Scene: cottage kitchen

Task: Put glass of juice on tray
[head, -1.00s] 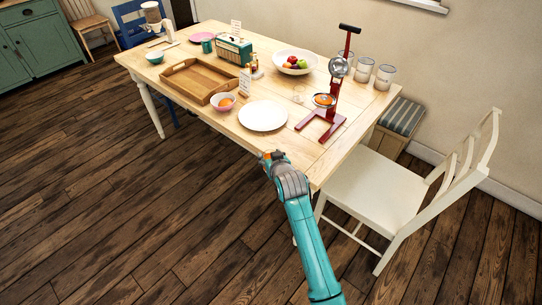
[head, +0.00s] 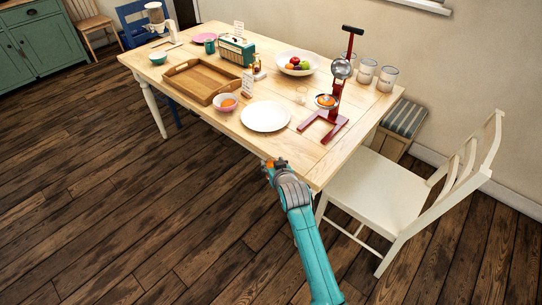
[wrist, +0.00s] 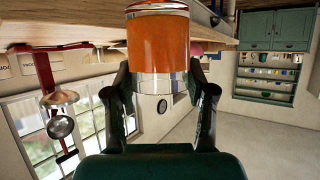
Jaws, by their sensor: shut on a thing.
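The glass of juice (wrist: 158,42) is clear with orange juice inside, held between both fingers of my gripper (wrist: 160,88) in the wrist view. That view is upside down, with the table surface at the top. In the head view my gripper (head: 274,165) is just off the table's near edge, and only a small orange bit of the juice (head: 268,163) shows beside it. The wooden tray (head: 183,88) lies on the table, up and left of my gripper, and looks empty.
A red juice press (head: 334,100) stands right of the plate. A white chair (head: 376,190) is at right. The floor at left is clear.

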